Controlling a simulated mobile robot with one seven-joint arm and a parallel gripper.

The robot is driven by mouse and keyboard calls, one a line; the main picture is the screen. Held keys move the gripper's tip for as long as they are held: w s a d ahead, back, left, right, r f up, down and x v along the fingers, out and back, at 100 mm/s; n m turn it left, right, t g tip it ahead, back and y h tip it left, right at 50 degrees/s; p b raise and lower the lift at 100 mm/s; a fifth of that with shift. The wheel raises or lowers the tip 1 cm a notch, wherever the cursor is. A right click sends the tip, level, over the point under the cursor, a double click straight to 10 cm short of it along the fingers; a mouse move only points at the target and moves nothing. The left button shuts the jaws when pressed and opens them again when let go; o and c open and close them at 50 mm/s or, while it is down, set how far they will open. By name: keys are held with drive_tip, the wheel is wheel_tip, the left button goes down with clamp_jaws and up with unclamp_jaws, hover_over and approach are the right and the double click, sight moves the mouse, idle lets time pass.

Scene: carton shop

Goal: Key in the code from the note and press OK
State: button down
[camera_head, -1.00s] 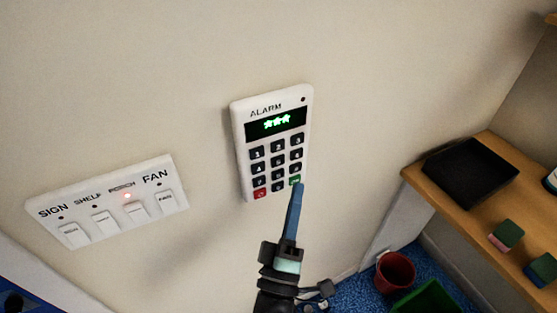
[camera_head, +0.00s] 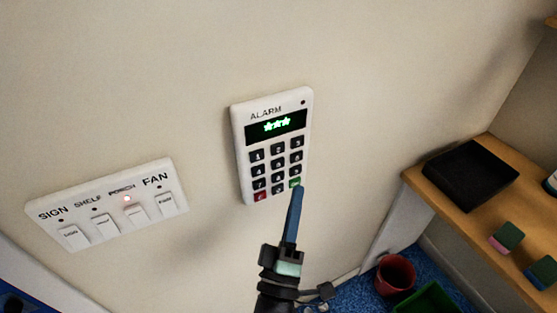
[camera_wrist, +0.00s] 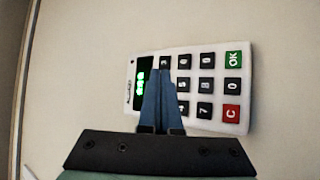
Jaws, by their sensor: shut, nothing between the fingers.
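The white alarm keypad (camera_head: 241,148) is mounted on the wall, with dark number keys, a red key (camera_head: 261,196) and a green key (camera_head: 295,182) in the bottom row. Its display (camera_head: 276,126) shows three green star marks. In the wrist view the keypad (camera_wrist: 214,118) lies sideways, with the green OK key (camera_wrist: 234,58) at top right and the red C key (camera_wrist: 231,114) below it. My gripper (camera_head: 299,188) is shut and empty, its tip just below the green key in the head view. In the wrist view its blue fingers (camera_wrist: 163,75) cover some keys. Contact cannot be told. The note is not in view.
A switch panel (camera_head: 100,222) with several rocker switches is on the wall to the left; the PORCH lamp (camera_head: 127,198) glows red. A wooden shelf (camera_head: 425,184) with a black tray (camera_head: 470,174) and blocks is at right. A red bin (camera_head: 395,275) stands on the blue floor.

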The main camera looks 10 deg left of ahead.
sight(278, 149)
drive_tip(key=s+d+r+m+p, duration=0.1)
drive_tip(key=m+p, duration=0.1)
drive_tip(key=m, duration=0.3)
drive_tip(key=s+r+m+p, duration=0.1)
drive_tip(key=m+p, duration=0.1)
drive_tip(key=m, duration=0.4)
drive_tip(key=d+r+m+p, duration=0.1)
drive_tip(key=m+p, duration=0.1)
drive_tip(key=m, duration=0.3)
drive_tip(key=shift+s+d+r+t+y, duration=0.25)
drive_tip(key=shift+s+d+t+y, duration=0.05)
drive_tip(key=shift+s+y, duration=0.1)
drive_tip(key=shift+w+a+b, duration=0.35)
drive_tip(key=shift+w+a, duration=0.5)
drive_tip(key=shift+w, duration=0.35)
drive_tip(key=shift+w+a+b, duration=0.35)
drive_tip(key=shift+w+a, duration=0.55)
drive_tip(key=shift+w, duration=0.25)
drive_tip(key=shift+w+a+b, duration=0.35)
drive_tip(key=shift+w+a, duration=0.5)
drive_tip(key=shift+w, duration=0.35)
drive_tip(key=shift+w+a+b, duration=0.25)
drive_tip(key=shift+w+b, duration=0.1)
